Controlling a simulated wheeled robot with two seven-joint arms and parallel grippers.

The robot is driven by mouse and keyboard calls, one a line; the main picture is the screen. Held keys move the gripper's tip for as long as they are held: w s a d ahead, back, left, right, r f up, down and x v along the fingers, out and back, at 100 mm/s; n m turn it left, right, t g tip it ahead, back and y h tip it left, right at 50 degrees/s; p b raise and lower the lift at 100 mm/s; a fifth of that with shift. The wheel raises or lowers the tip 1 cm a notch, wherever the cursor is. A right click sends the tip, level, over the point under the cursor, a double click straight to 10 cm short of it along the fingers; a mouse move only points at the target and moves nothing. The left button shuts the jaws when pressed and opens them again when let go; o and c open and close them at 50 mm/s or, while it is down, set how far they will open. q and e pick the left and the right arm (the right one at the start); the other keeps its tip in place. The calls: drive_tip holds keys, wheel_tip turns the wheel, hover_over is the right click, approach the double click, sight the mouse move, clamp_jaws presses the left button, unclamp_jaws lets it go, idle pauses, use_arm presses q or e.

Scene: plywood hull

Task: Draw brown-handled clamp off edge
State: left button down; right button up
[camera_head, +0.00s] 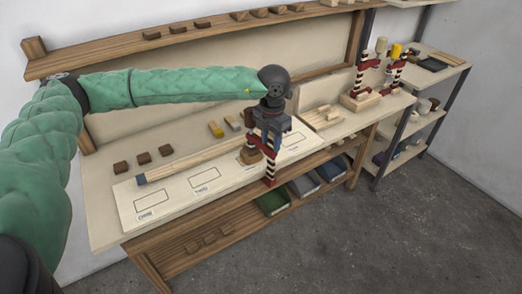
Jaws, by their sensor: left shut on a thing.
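My left gripper (266,132) comes in from the left over the workbench and is shut on a clamp (270,170) at the bench's front edge. The clamp has dark red parts and a black-and-white striped bar. Its lower end shows in front of the edge. A small wooden block (250,156) sits beside the clamp. Two other clamps stand at the bench's right end, one with a tan handle (381,45) and one with a yellow handle (397,50). My right gripper is not in view.
A pale board (150,212) with printed rectangles lies along the bench front. A long wooden strip (190,162) with a blue end lies on it. Small brown blocks (143,158) sit behind. Floor in front is clear.

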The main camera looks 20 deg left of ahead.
use_arm(q)
drive_tip(key=shift+s+d+b, duration=0.45)
drive_tip(key=shift+s+d, duration=0.3)
drive_tip(key=shift+d, duration=0.2)
drive_tip(key=shift+s+d+b, duration=0.45)
drive_tip(key=shift+s+d, duration=0.25)
drive_tip(key=shift+d, duration=0.25)
drive_tip(key=shift+s+d, duration=0.15)
drive_tip(key=shift+d, duration=0.05)
drive_tip(key=shift+s+d+b, duration=0.5)
drive_tip(key=shift+s+d, duration=0.2)
drive_tip(key=shift+d, duration=0.2)
drive_tip(key=shift+s+d+b, duration=0.45)
drive_tip(key=shift+s+d, duration=0.25)
drive_tip(key=shift+d, duration=0.15)
drive_tip(key=shift+r, duration=0.1)
idle(0.4)
drive_tip(key=shift+b, duration=0.55)
